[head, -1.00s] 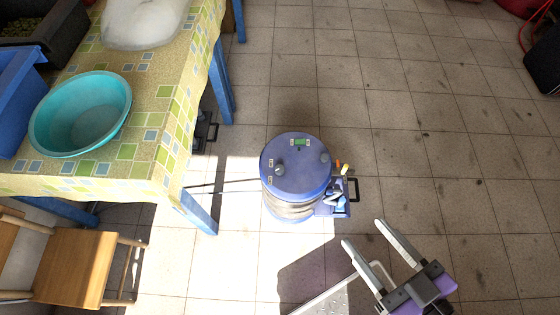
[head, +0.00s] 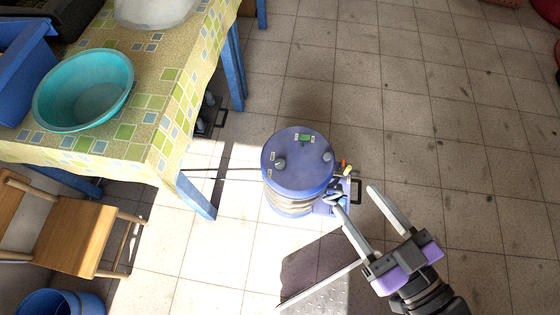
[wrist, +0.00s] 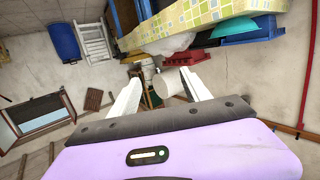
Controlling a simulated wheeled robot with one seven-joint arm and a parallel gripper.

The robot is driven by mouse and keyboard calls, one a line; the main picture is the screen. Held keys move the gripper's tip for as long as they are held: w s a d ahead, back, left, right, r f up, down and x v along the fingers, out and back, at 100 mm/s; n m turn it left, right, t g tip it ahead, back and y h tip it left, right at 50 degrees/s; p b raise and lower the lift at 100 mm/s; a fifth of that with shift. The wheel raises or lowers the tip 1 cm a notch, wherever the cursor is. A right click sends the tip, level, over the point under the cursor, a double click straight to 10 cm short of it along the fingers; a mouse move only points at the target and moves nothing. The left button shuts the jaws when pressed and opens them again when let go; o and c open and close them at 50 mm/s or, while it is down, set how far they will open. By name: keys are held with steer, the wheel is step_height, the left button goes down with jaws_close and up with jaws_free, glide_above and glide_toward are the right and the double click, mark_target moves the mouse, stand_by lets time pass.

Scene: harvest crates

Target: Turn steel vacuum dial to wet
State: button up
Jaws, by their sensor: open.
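The vacuum (head: 298,182) is a blue drum with a steel-coloured band, standing on the tiled floor in the middle of the head view. On its blue lid are a grey dial (head: 280,163) at the left with small labels around it, a green switch (head: 304,138) at the back and a grey knob (head: 327,157) at the right. The label words are too small to read. My gripper (head: 356,202) is open and empty, to the right of the vacuum and apart from the dial. In the wrist view its fingers (wrist: 162,95) spread apart, and the vacuum is not clearly seen there.
A table with a patterned cloth (head: 150,150) stands at the left, bearing a teal basin (head: 84,90) and a blue crate (head: 22,68). A wooden chair (head: 72,238) stands below it. A hose or cord (head: 225,170) runs left from the vacuum.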

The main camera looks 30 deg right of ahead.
steer(key=w+d+f+n+g+b, duration=0.1)
steer(key=w+f+n+g+b, duration=0.15)
steer(key=w+f, duration=0.8)
steer(key=w+d+f+n+g+h+b, duration=0.1)
steer(key=w+f+n, duration=0.4)
steer(key=w, duration=1)
steer(key=w+d+f+n+g+b, duration=0.1)
steer(key=w+f+n+g, duration=0.15)
steer(key=w+f, duration=0.85)
steer(key=n+g, duration=1)
steer(key=n, duration=0.1)
glide_above(280, 163)
steer(key=w, duration=0.1)
steer(key=shift+y, duration=0.4)
step_height(280, 163, down, 7)
steer(key=shift+b, duration=0.4)
steer(key=shift+s+n, duration=0.4)
steer(key=shift+s, duration=0.1)
step_height(280, 163, down, 8)
steer(key=shift+r+b, duration=0.1)
steer(key=shift+b, duration=1)
